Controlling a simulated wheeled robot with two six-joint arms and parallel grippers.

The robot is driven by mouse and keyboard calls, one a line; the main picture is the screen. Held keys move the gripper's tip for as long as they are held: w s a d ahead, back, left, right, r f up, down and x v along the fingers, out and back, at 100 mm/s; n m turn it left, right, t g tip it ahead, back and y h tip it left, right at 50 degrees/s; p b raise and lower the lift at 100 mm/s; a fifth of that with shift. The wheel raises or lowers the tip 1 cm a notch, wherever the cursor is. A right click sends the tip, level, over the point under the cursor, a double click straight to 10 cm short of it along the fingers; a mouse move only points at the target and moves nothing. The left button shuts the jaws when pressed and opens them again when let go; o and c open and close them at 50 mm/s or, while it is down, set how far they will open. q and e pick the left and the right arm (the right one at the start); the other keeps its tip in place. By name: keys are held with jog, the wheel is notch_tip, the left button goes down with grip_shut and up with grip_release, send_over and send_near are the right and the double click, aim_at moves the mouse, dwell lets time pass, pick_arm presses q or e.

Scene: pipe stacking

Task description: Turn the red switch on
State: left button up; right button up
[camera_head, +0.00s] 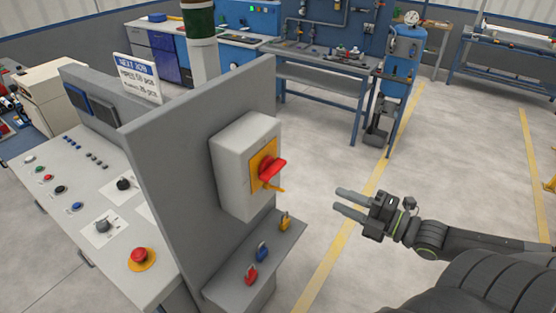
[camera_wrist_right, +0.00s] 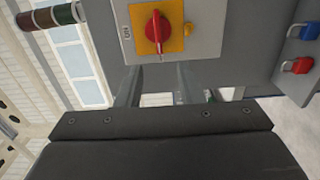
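The red switch (camera_head: 271,169) is a rotary knob on a yellow plate (camera_head: 260,158), fixed to a light grey box (camera_head: 232,155) on the side of a grey panel. In the right wrist view the red switch (camera_wrist_right: 157,27) is at the top, beyond the fingers, with lettering beside it. My right gripper (camera_head: 344,200) is to the right of the switch, apart from it, its two fingers parted and empty, pointing left toward the box. In the right wrist view the right gripper (camera_wrist_right: 158,85) also shows parted fingers with nothing between them. My left gripper is not in view.
Below the box, a ledge (camera_head: 270,246) holds a red padlock (camera_head: 251,275), a blue padlock (camera_head: 262,251) and a yellow padlock (camera_head: 285,221). A console (camera_head: 75,165) with buttons stands left of the panel (camera_head: 180,130). Floor right of the panel is clear.

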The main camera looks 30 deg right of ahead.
aim_at(278, 172)
jog(key=b+x, duration=0.9)
jog(key=x, duration=0.6)
jog(key=shift+w+a+r, duration=0.1)
jog(key=shift+w+r, duration=0.05)
jog(key=shift+w, duration=0.1)
jog(key=shift+x, duration=0.9)
grip_shut()
